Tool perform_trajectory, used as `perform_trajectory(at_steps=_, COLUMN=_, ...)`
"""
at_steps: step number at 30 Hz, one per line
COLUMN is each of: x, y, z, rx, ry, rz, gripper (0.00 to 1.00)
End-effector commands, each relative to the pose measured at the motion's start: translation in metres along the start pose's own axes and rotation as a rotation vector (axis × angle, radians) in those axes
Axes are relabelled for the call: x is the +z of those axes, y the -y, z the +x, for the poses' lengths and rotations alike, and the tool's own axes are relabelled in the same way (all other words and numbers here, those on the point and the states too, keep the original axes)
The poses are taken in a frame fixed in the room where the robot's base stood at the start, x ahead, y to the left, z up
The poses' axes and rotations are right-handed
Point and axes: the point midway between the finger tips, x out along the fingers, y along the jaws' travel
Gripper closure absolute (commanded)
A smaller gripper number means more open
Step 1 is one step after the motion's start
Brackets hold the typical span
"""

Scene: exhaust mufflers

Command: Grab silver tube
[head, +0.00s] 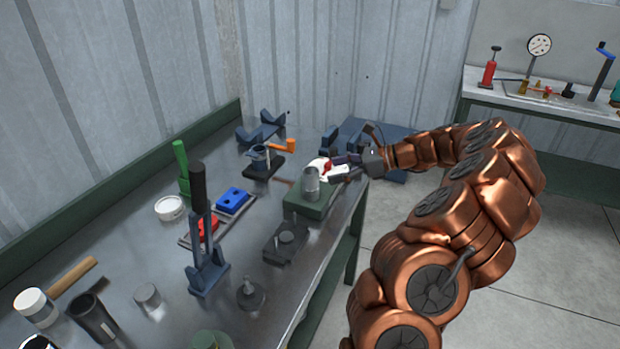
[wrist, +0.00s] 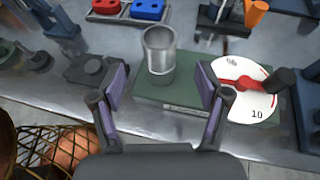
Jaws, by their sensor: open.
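The silver tube (head: 311,184) stands upright on a green block (head: 300,209) near the right edge of the metal workbench. In the wrist view the tube (wrist: 159,50) stands on the green block (wrist: 176,88), its open top showing. My gripper (head: 340,166) reaches in from the right in the head view, close to the tube. In the wrist view my gripper (wrist: 161,92) is open, its two purple-padded fingers spread to either side of the tube's line. The tube lies ahead of the fingers, and I cannot tell whether it is between the pads. Nothing is held.
A white and red dial (wrist: 243,88) lies beside the right finger. A dark plate with a round knob (head: 286,241) sits left of the block.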

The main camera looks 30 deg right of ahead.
Motion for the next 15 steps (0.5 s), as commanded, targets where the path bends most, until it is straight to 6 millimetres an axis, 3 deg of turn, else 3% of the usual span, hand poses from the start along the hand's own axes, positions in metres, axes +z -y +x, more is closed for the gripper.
perform_trajectory(at_steps=15, x=0.008, y=0.0, z=0.05, rx=0.007, ry=-0.002, rz=-0.003, gripper=0.25)
